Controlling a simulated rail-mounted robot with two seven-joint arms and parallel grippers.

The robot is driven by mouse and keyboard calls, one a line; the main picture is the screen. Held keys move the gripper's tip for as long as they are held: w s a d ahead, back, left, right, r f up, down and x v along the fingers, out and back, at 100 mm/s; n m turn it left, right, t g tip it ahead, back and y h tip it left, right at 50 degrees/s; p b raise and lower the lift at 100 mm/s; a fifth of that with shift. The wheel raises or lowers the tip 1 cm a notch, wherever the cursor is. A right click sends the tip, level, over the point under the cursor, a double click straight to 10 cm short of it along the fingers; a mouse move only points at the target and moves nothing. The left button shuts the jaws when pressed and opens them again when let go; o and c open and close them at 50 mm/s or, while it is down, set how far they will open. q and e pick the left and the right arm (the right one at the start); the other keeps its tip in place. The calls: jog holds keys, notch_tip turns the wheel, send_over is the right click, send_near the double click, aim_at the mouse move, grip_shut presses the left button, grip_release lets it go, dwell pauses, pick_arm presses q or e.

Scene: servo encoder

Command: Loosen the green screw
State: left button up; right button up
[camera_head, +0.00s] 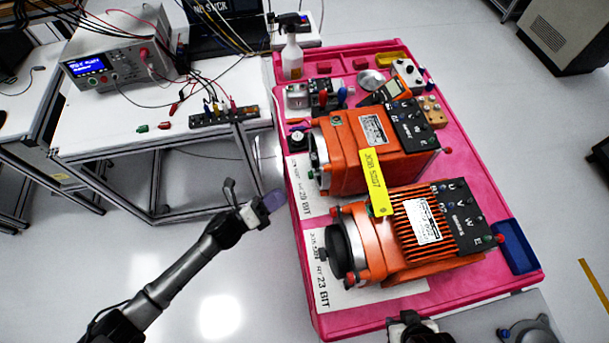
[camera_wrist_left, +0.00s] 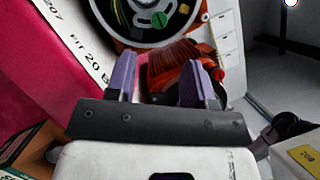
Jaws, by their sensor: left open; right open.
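The green screw (camera_wrist_left: 159,19), a round green slotted head, shows at the top of the left wrist view. It sits inside the open round end of the rear orange servo motor (camera_head: 350,152), beside coloured wires. In the head view this end faces left and the screw cannot be made out. My left gripper (camera_head: 265,204) is at the pink cart's left edge, apart from the motor. Its purple fingers (camera_wrist_left: 161,78) are open and empty, short of the screw. A dark part of my right gripper (camera_head: 410,327) shows at the bottom edge; its fingers are unclear.
A second orange motor (camera_head: 412,238) stands in front on the pink cart (camera_head: 470,292). A yellow tag (camera_head: 375,182) hangs between the motors. A spray bottle (camera_head: 292,55) stands behind. A bench with a power supply (camera_head: 117,62) is at left. Floor between bench and cart is clear.

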aim_at(311, 175)
jog(key=shift+w+f, duration=0.15)
jog(key=shift+w, duration=0.1)
pick_arm(q)
jog(key=x, duration=0.9)
jog(key=shift+b, duration=0.3)
pick_arm(e)
jog(key=shift+a, duration=0.15)
pick_arm(q)
jog(key=shift+w, duration=0.15)
jog(key=shift+c, duration=0.5)
